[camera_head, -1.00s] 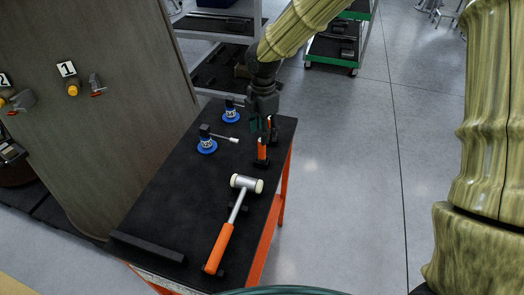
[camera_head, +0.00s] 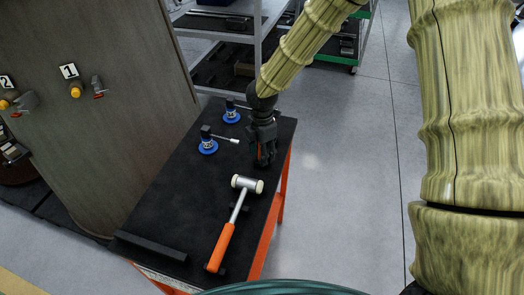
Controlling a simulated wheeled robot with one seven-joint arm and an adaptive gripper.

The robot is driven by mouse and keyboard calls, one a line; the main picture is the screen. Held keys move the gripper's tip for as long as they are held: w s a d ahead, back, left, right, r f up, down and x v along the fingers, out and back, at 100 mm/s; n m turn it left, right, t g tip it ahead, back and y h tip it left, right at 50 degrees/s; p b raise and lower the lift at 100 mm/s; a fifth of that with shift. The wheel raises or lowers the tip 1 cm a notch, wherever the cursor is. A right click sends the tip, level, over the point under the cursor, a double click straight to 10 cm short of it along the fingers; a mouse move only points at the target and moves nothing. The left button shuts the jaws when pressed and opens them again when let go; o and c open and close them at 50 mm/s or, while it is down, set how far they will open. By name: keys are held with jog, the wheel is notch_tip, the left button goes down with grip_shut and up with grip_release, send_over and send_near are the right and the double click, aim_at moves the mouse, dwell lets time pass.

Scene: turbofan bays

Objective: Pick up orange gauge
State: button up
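An orange gauge (camera_head: 259,153) stands near the right edge of the black-topped cart (camera_head: 185,190). Only a small strip of its orange body shows. My gripper (camera_head: 263,155) is lowered over it from above, its dark fingers hiding most of the gauge. Whether the fingers are open or closed on it is too small and dark to tell. A second orange item seen earlier behind it is hidden by my gripper.
An orange-handled mallet (camera_head: 222,245) lies in front on the cart. Two blue-based gauges (camera_head: 208,146) (camera_head: 231,115) stand left of my gripper. A black bar (camera_head: 150,246) lies at the cart's near left edge. Grey shelving (camera_head: 258,42) stands behind.

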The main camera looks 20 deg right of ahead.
jog(key=shift+f, duration=0.15)
grip_shut()
dwell(0.4)
notch_tip(320, 180, up, 10)
jog(key=shift+r+b, duration=0.1)
jog(key=shift+b, duration=0.95)
